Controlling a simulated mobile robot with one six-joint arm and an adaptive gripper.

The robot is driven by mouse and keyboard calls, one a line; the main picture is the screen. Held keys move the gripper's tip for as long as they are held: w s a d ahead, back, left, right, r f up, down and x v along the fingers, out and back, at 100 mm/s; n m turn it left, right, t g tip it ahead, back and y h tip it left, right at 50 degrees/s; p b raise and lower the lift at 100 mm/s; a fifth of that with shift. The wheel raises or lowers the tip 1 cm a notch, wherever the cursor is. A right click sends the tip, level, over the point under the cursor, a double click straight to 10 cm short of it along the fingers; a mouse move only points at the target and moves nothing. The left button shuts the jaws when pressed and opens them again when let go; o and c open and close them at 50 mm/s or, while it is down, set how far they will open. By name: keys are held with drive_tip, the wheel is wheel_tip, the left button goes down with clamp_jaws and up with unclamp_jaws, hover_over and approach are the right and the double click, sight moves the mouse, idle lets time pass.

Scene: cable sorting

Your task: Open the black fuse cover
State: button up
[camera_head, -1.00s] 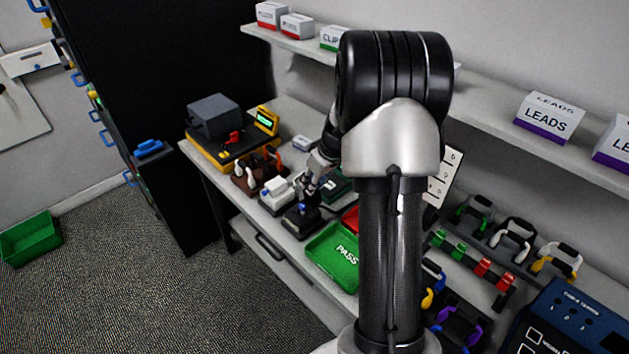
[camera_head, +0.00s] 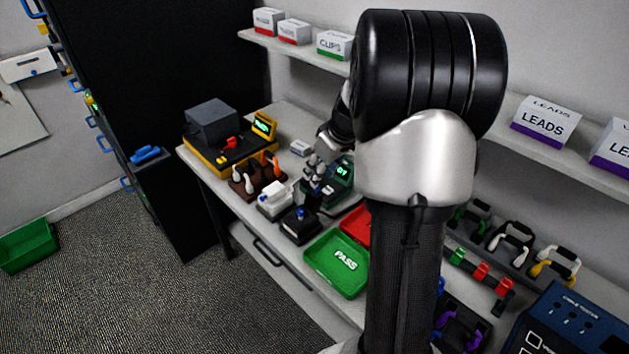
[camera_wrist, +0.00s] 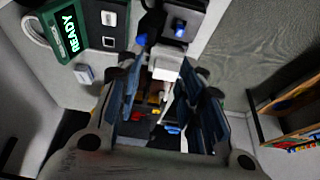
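A small black box (camera_head: 297,226) with an upright blue knob (camera_head: 300,213) stands near the table's front edge, left of the green PASS tray. It looks like the fuse unit; I cannot tell clearly whether its cover is open. The black box also shows at the top of the wrist view (camera_wrist: 178,34). My gripper (camera_head: 317,183) is above and behind the box, apart from it. In the wrist view its fingers (camera_wrist: 163,88) are spread with nothing held between them.
A white box (camera_head: 275,200) stands left of the black box. A green device with a lit display (camera_head: 343,183) is behind. The green PASS tray (camera_head: 322,281) and a red tray (camera_head: 357,226) lie to the right. A brown rack (camera_head: 258,183) and yellow-based station (camera_head: 228,157) are left.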

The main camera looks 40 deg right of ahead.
drive_tip(key=shift+v, duration=1.7)
